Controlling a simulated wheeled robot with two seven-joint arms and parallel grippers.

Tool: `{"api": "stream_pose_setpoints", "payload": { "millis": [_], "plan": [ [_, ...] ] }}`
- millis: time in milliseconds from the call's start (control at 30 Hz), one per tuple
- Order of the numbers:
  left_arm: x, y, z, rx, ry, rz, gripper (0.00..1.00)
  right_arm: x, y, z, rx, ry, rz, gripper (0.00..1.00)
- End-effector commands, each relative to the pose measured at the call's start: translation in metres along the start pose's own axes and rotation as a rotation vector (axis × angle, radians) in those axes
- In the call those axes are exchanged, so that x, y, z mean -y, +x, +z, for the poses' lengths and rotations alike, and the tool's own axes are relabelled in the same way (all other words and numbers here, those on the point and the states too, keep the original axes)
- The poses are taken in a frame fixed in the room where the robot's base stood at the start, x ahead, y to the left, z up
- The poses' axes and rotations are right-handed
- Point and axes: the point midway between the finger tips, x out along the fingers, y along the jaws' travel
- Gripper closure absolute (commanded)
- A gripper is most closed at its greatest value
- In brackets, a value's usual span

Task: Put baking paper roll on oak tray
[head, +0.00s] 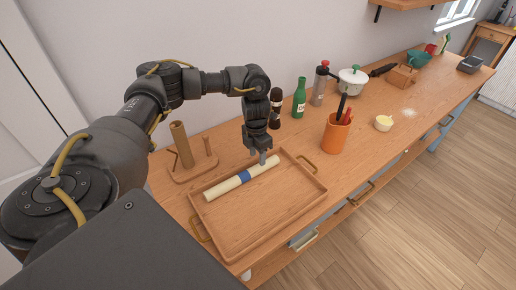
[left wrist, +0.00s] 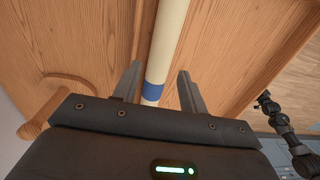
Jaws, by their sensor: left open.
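The baking paper roll (head: 226,187) is a long cream cylinder with a blue band, lying slantwise on the oak tray (head: 262,230) near its back left side. It also shows in the left wrist view (left wrist: 171,33), running between the fingers. My left gripper (head: 263,160) points down over the tray, by the roll's right end in the head view. In the left wrist view the left gripper (left wrist: 158,88) has its fingers apart on either side of the roll, with a gap at each side. Whether the fingers touch the tray cannot be told.
A wooden roll holder (head: 182,146) stands left of the tray. Behind and right stand a dark bottle (head: 276,108), a green bottle (head: 299,97), a grinder (head: 320,83), a white pot (head: 352,80) and an orange utensil pot (head: 335,134). The counter beyond a small bowl (head: 383,123) has free room.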

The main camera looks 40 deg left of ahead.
Motion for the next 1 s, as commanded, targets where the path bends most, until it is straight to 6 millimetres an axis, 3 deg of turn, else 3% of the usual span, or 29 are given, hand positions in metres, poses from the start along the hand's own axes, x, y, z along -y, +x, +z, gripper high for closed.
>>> {"api": "stream_pose_setpoints", "payload": {
  "millis": [67, 100, 367, 1000],
  "plan": [
    [0.0, -0.015, 0.001, 0.006, 0.001, 0.001, 0.58, 0.001, 0.011, 0.001, 0.0, 0.0, 0.0, 0.41],
    [0.0, -0.026, 0.001, 0.005, 0.002, 0.003, 0.58, 0.001, 0.006, 0.001, 0.0, 0.0, -0.001, 0.41],
    [0.0, -0.057, 0.001, 0.002, 0.001, 0.002, 0.58, 0.002, 0.006, 0.0, 0.0, 0.001, -0.002, 0.41],
    [0.0, -0.062, 0.0, 0.0, 0.0, 0.0, 0.58, 0.002, 0.006, 0.0, 0.0, 0.001, -0.002, 0.41]
  ]
}}
